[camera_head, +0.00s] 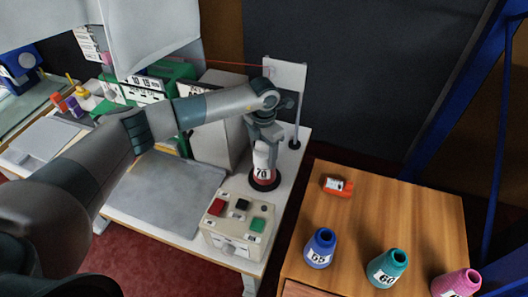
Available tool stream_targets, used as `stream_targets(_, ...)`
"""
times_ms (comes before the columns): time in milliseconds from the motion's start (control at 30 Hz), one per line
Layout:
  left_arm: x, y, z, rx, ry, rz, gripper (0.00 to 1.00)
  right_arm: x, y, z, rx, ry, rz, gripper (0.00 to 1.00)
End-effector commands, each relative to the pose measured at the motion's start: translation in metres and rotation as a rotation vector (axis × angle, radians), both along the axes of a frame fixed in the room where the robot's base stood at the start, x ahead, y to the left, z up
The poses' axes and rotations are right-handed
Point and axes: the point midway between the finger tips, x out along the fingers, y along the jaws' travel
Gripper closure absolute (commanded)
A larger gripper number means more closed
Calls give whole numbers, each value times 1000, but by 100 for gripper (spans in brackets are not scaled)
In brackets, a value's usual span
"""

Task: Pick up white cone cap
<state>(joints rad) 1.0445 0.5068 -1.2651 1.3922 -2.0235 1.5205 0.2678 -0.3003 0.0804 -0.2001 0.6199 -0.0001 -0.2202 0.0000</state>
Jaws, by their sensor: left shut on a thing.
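A white cone-shaped piece marked 70 (263,158) stands upright above a red and dark round base (264,181) on the white table. My left gripper (261,139) reaches it from above, pointing down, with its fingers shut around its top. The fingers and the wrist hide the upper end, so the exact grip is hard to see. I cannot tell whether the white piece is clear of the base. My right gripper is not in view.
A control box (238,230) with red, black and green buttons sits just in front. A thin post with a white plate (286,74) stands close behind.

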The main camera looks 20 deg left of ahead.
Motion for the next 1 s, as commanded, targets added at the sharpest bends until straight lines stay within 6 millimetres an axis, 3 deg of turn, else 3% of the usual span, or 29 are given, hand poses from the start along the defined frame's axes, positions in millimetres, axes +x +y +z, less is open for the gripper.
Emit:
stream_targets(167, 1, 0, 12, -1, -4, -1, 65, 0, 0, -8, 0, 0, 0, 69)
stream_targets(700, 1, 0, 91, 0, -2, -1, 65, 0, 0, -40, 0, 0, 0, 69)
stream_targets(1000, 0, 0, 99, -1, -1, 0, 65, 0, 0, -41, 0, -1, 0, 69)
